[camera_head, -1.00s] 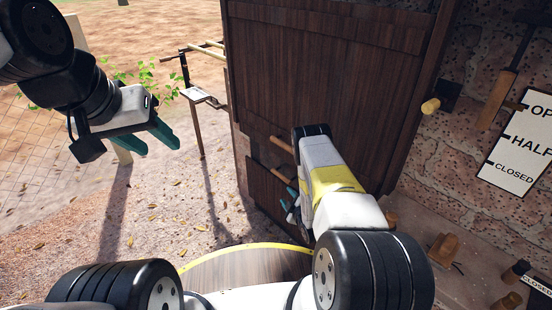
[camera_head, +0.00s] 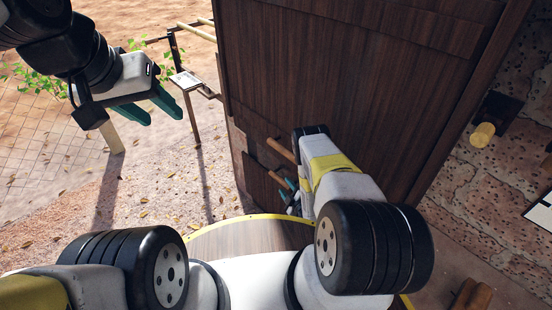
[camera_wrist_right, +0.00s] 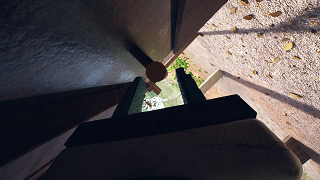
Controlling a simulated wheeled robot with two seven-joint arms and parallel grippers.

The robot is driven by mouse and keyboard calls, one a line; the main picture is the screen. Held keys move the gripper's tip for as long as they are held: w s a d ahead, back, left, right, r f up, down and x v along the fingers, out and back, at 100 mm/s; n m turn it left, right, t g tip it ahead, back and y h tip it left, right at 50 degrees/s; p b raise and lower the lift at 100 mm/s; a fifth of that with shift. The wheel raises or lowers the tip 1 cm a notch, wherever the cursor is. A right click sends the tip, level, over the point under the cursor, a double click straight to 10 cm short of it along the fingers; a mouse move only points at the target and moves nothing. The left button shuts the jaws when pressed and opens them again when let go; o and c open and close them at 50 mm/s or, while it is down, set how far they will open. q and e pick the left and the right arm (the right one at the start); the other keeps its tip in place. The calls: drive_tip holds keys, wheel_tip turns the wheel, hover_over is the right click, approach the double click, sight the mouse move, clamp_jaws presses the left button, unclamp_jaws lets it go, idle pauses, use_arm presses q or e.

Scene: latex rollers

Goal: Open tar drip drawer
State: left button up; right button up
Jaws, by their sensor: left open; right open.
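A tall dark wooden cabinet (camera_head: 350,70) fills the middle of the head view. A round wooden handle (camera_head: 279,150) sticks out low on its left face. Below it is a small dark panel (camera_head: 257,182), perhaps the drawer front, partly hidden by my right arm. My right gripper (camera_head: 292,190) is low beside this panel, mostly hidden by its own arm. In the right wrist view my right gripper (camera_wrist_right: 160,92) is open, with a round wooden knob end (camera_wrist_right: 156,71) showing between and just beyond its fingers, not clasped. My left gripper (camera_head: 150,108) is open and empty in the air at left.
A stone wall (camera_head: 480,175) with a wooden peg (camera_head: 482,134) is right of the cabinet. A wooden stand (camera_head: 190,85) with a small sign is behind at left. A round yellow-rimmed wooden top (camera_head: 235,238) is in front. Leaf-strewn ground at left is open.

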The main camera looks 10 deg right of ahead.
sight(281, 181)
drive_tip(key=x, duration=0.5)
drive_tip(key=shift+w, duration=0.3)
clamp_jaws()
idle(1.1)
